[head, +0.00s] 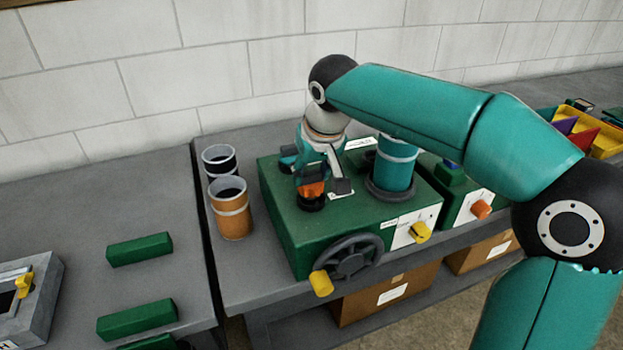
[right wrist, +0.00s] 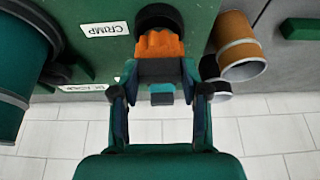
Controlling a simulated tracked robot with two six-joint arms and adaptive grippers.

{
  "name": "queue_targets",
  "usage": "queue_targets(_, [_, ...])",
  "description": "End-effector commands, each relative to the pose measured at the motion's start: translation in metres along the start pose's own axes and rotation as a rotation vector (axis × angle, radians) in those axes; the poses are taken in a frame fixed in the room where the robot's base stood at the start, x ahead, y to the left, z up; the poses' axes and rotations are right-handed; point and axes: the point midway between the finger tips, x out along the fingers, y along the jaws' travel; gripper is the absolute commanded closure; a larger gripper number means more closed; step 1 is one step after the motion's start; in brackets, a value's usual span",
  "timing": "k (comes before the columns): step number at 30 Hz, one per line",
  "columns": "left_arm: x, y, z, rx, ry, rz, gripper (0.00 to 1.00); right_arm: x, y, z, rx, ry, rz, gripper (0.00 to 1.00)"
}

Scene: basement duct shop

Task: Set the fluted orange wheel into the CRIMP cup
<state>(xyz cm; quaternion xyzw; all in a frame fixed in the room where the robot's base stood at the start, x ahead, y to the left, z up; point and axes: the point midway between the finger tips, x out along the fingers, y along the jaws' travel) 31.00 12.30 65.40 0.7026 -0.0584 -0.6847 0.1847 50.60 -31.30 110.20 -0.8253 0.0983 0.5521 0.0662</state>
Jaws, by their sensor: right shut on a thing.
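The fluted orange wheel (head: 312,189) is between the fingers of my right gripper (head: 314,180), which is shut on it and points down. In the right wrist view the ridged wheel (right wrist: 159,45) sits at the fingertips (right wrist: 160,68). A black round cup (head: 311,203) on the green machine's top is directly under the wheel. In the right wrist view this cup (right wrist: 160,17) is partly hidden by the wheel, with the CRIMP label (right wrist: 107,29) beside it. I cannot tell whether the wheel touches the cup or is inside it. My left gripper is not in view.
The green machine (head: 290,235) has a dark handwheel (head: 352,258) in front and a teal cylinder (head: 396,170) on top. An orange can (head: 231,212) and a dark can (head: 219,158) stand left of it. Green blocks (head: 140,249) lie on the left bench.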

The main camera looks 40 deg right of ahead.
Motion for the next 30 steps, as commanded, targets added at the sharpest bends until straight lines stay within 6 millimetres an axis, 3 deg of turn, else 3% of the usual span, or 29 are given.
queue_targets(3, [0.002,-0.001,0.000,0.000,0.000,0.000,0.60,0.012,0.000,0.005,0.000,0.001,0.000,0.93])
queue_targets(15, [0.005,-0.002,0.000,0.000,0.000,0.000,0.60,0.017,0.000,0.007,0.000,0.001,0.000,0.93])
queue_targets(16, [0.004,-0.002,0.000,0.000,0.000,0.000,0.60,0.016,0.000,0.007,0.000,0.001,0.000,0.52])
queue_targets(20, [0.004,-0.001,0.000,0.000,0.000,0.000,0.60,0.016,0.000,0.007,0.000,0.001,0.000,0.30])
queue_targets(30, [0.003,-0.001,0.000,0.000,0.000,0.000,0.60,0.014,0.000,0.006,-0.001,0.001,0.000,0.30])
